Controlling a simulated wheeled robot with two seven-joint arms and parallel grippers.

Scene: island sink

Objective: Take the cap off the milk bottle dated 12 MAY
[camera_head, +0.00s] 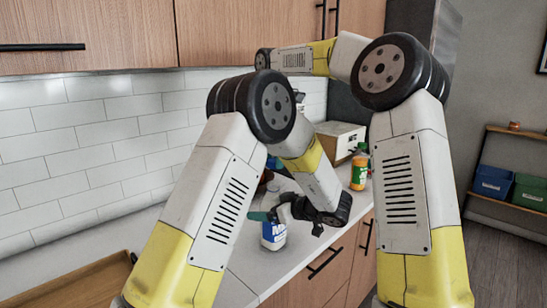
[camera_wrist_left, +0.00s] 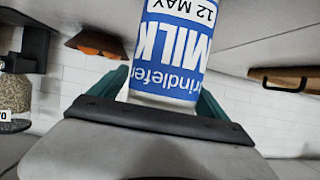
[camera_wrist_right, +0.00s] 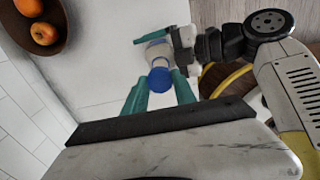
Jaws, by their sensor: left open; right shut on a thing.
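The milk bottle (camera_head: 273,238) stands on the white counter. Its blue label reads "MILK" and "12 MAY" upside down in the left wrist view (camera_wrist_left: 175,50). My left gripper (camera_wrist_left: 165,92) is open, its teal fingers on either side of the bottle's upper part. In the head view it reaches the bottle from the right (camera_head: 280,210). The blue cap (camera_wrist_right: 159,79) shows from above in the right wrist view, with the white bottle (camera_wrist_right: 157,52) just beyond it. My right gripper (camera_wrist_right: 160,92) is shut on the cap. In the head view my arms largely hide it.
A juice bottle (camera_head: 360,166) and a bread-bin-like box (camera_head: 340,137) stand farther along the counter. A wooden tray (camera_head: 75,286) is at the lower left. The counter's front edge is close to the bottle.

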